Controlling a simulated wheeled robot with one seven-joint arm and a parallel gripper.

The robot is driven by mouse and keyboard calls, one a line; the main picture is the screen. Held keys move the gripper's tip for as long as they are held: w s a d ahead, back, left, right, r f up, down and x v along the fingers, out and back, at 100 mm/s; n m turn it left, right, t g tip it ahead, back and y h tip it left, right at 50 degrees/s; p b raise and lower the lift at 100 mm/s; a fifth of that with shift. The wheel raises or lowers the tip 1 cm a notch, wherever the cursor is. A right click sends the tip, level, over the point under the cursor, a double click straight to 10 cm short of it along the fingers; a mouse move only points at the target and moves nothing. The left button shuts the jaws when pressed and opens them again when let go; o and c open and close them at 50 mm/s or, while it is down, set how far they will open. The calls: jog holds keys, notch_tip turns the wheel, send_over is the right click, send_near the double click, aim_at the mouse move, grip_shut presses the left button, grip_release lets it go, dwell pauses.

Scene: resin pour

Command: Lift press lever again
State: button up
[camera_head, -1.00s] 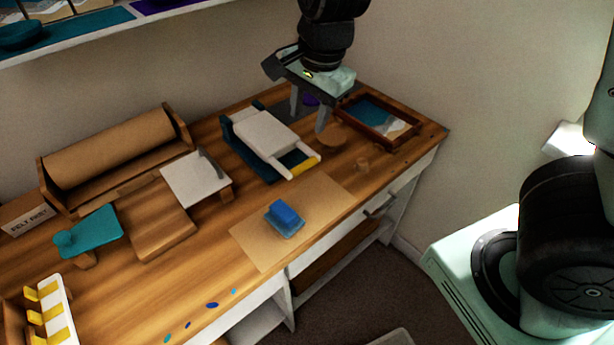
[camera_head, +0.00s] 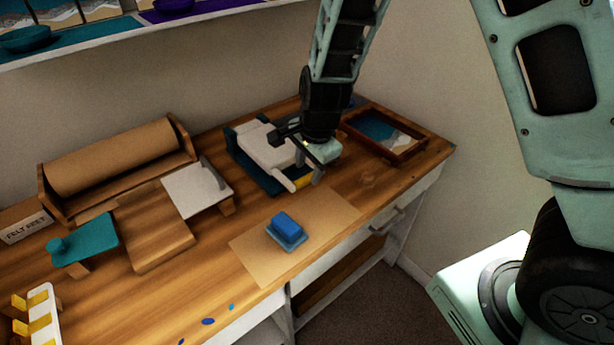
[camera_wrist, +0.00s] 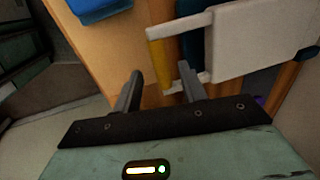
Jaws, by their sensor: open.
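The press has a white plate (camera_head: 262,143) over a dark teal base (camera_head: 240,160). Its lever has white side arms and a yellow bar (camera_head: 303,182), low at the front right of the press. In the wrist view the yellow bar (camera_wrist: 159,65) shows between and just beyond my two fingertips, and a white arm (camera_wrist: 183,22) runs from it to the white plate (camera_wrist: 245,45). My gripper (camera_wrist: 160,76) is open and empty, fingers either side of the bar's line; I cannot tell how far it is from the bar. In the head view my gripper (camera_head: 307,166) partly hides the lever.
A blue block (camera_head: 287,228) sits on a tan sheet (camera_head: 325,215) in front of the press. A brown-framed picture tray (camera_head: 408,150) lies to the right. A white board (camera_head: 192,192), a teal paddle (camera_head: 85,238) and a paper roll (camera_head: 120,158) are left.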

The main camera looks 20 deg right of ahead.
jog(key=shift+w+a+f, duration=0.1)
jog(key=shift+w+f, duration=0.05)
jog(key=shift+f, duration=0.6)
jog(key=shift+w+f, duration=0.15)
jog(key=shift+f, duration=0.55)
grip_shut()
jog(key=shift+r, duration=0.1)
jog(key=shift+r, duration=0.1)
